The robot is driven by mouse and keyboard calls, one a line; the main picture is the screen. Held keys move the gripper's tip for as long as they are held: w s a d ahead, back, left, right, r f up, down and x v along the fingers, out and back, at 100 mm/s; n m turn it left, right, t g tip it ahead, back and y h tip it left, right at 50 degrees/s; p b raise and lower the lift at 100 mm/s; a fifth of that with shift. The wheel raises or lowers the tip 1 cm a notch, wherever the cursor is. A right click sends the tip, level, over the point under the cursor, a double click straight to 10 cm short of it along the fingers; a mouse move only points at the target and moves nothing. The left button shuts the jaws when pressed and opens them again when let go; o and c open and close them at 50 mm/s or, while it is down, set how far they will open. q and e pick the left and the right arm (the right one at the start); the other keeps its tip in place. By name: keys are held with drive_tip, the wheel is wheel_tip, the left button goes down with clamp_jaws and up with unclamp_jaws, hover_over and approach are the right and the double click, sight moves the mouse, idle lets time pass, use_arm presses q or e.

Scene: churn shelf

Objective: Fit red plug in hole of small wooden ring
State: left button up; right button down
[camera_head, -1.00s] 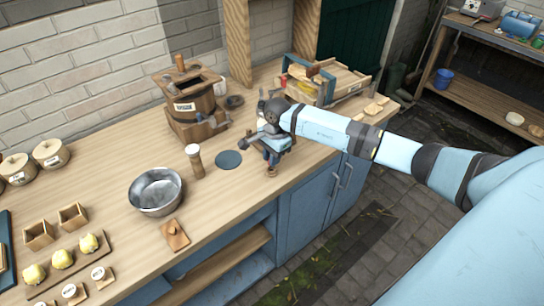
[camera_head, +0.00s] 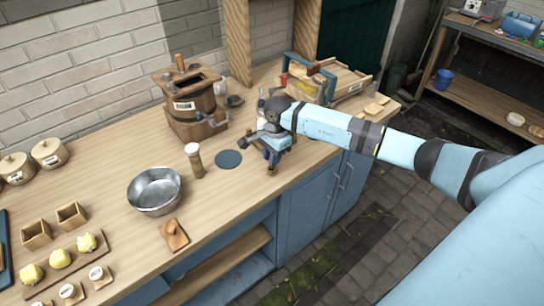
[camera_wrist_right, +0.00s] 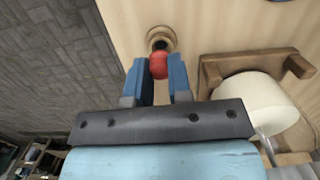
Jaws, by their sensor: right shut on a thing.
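The red plug (camera_wrist_right: 158,67) is between the two blue fingers of my right gripper (camera_wrist_right: 160,78), which is shut on it. In the right wrist view the small wooden ring (camera_wrist_right: 160,36) lies on the bench just beyond the plug, with its dark hole partly showing. The plug overlaps the near side of the ring in this view; I cannot tell whether they touch. In the head view my right gripper (camera_head: 272,156) points down at the bench near its front edge, and the ring (camera_head: 271,171) shows small below the fingers. The plug is hidden there. My left gripper is not in view.
A wooden stand with a white cylinder (camera_wrist_right: 265,100) is close to the right of the gripper in the wrist view. A dark round disc (camera_head: 229,159), a white-topped jar (camera_head: 196,162) and a metal bowl (camera_head: 155,190) stand left of it. A wooden churn (camera_head: 190,105) is behind.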

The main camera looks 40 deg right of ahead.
drive_tip(key=shift+f+b, duration=1.05)
drive_tip(key=shift+f, duration=0.2)
idle(0.4)
drive_tip(key=shift+r, duration=0.1)
idle(0.6)
drive_tip(key=c, duration=1)
unclamp_jaws()
drive_tip(key=c, duration=0.3)
drive_tip(key=shift+c, duration=0.2)
drive_tip(key=shift+r, duration=0.1)
drive_tip(key=shift+d+r+p, duration=0.25)
drive_tip(key=shift+r+p, duration=0.45)
drive_tip(key=shift+r, duration=1.05)
drive_tip(key=shift+d+r+p, duration=0.2)
drive_tip(key=shift+r+p, duration=0.45)
drive_tip(key=shift+r, duration=1.1)
